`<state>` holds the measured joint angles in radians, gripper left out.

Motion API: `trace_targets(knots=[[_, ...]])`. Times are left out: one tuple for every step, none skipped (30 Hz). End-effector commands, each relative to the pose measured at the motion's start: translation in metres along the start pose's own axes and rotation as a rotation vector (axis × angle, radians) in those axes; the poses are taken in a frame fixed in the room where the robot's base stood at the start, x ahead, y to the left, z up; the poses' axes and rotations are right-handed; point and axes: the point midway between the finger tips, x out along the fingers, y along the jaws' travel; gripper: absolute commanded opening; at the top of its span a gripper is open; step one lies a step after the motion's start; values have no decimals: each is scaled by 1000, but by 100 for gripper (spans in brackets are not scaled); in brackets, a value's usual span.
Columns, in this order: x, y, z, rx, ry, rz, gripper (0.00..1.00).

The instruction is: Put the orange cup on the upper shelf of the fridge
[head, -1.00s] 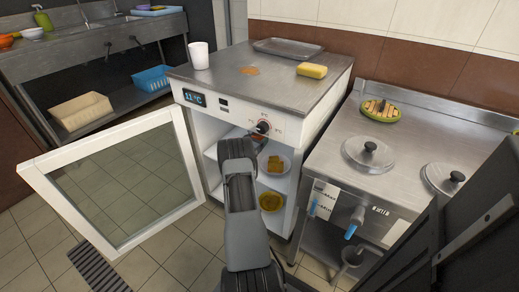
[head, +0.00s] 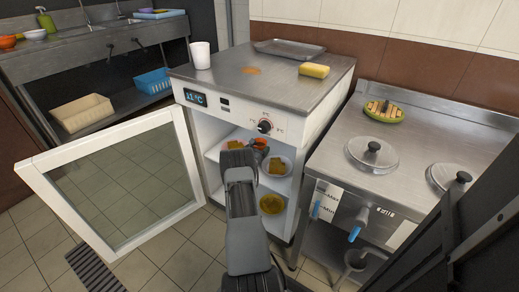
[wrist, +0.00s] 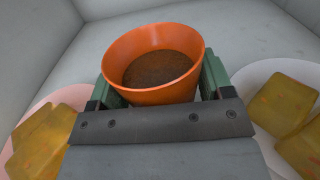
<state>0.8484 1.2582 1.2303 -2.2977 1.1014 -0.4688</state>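The orange cup (wrist: 150,97), with brown contents, is upright between the green fingers of my gripper (wrist: 160,84) in the wrist view. The fingers sit close against both sides of the cup. In the head view my gripper reaches into the open fridge (head: 296,128), and the cup (head: 260,142) shows at upper shelf level, below the dial. I cannot tell whether its base touches the shelf. The arm hides part of the fridge inside.
A white plate (wrist: 247,80) with yellow pieces is right of the cup; a pinkish plate (wrist: 20,115) with similar pieces is left. The fridge door (head: 115,190) stands wide open at left. A stove (head: 420,150) stands close at right.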

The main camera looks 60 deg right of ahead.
Motion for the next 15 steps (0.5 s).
trace_targets(knots=[[0, 0, 0, 0, 0, 0, 78], [0, 0, 0, 0, 0, 0, 81], [0, 0, 0, 0, 0, 0, 85], [0, 0, 0, 0, 0, 0, 88], [0, 0, 0, 0, 0, 0, 91], [0, 0, 0, 0, 0, 0, 95], [0, 0, 0, 0, 0, 0, 96], [0, 0, 0, 0, 0, 0, 96], [0, 0, 0, 0, 0, 0, 96], [0, 0, 0, 0, 0, 0, 96], [0, 0, 0, 0, 0, 0, 96], [0, 0, 0, 0, 0, 0, 96], [0, 0, 1, 0, 0, 0, 96], [0, 0, 1, 0, 0, 0, 96], [0, 0, 3, 0, 0, 0, 96]])
